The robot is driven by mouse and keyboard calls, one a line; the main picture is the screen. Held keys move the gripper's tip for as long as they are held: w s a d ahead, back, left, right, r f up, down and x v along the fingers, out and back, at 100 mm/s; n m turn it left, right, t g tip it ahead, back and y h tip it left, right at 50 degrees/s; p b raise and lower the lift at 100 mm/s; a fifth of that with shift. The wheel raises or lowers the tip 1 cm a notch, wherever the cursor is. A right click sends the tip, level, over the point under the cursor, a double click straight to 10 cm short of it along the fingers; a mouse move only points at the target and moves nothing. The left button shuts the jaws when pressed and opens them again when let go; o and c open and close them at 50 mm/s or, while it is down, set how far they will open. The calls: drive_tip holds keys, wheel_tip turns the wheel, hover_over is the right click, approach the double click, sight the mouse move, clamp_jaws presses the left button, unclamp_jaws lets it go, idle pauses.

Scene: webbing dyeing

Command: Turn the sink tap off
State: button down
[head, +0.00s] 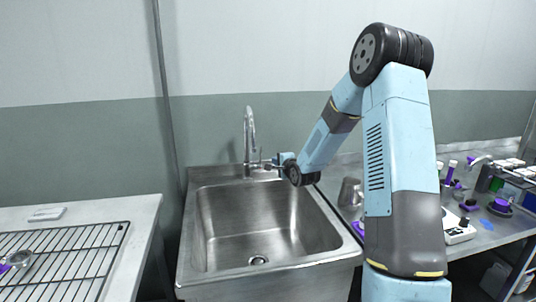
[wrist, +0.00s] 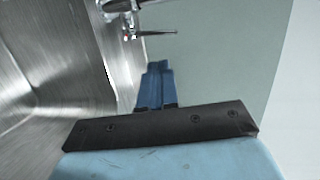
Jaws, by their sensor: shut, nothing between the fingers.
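The steel tap (head: 248,135) has a tall curved spout and stands at the back rim of the sink (head: 330,237). I cannot make out a water stream. The tap's lever (head: 268,166) is a small piece right of the spout's base. My gripper (head: 280,158) is just right of the lever, partly hidden by my own wrist. In the wrist view my gripper's blue fingers (wrist: 154,80) are shut with nothing between them. The lever (wrist: 155,34) shows just beyond the fingertips, with a small gap in the picture. The tap body (wrist: 118,8) is cut off at the top.
A white table with a wire rack (head: 70,255) stands left of the sink. A steel bench (head: 480,235) on the right holds jars, purple items and a small white device. A steel cup (head: 349,192) stands near my arm. The wall is close behind the sink.

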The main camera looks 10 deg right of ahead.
approach(261, 152)
drive_tip(key=x, duration=0.5)
drive_tip(key=shift+w, duration=0.25)
drive_tip(key=shift+w+r, duration=0.1)
drive_tip(key=shift+w, duration=0.35)
drive_tip(key=shift+w, duration=0.1)
